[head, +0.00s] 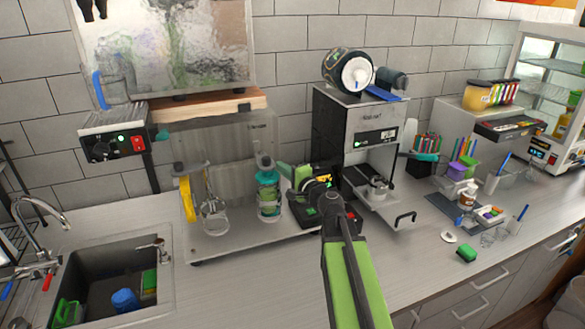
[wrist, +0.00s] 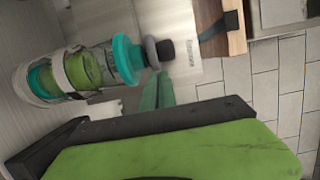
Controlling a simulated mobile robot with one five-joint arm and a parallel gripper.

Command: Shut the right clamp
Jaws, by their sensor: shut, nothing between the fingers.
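The right clamp (head: 265,163) shows as a grey ring and dark knob above a clear cup with teal and green parts (head: 268,195), on the right of a metal stand. In the wrist view the cup (wrist: 88,70) appears sideways, with a white band around it. The clamp's ring and black knob (wrist: 160,48) are at the teal top. I cannot tell if the clamp is open or shut. My gripper (head: 286,171) is shut and empty, just right of the clamp and cup. Its green body fills the bottom of the wrist view. Contact with the clamp cannot be told.
A yellow-handled left clamp (head: 187,199) stands by a glass cup (head: 214,217) on the same stand. A sealer machine (head: 360,128) is right of my gripper. A sink (head: 110,275) lies at front left. Small bottles and trays crowd the counter at right.

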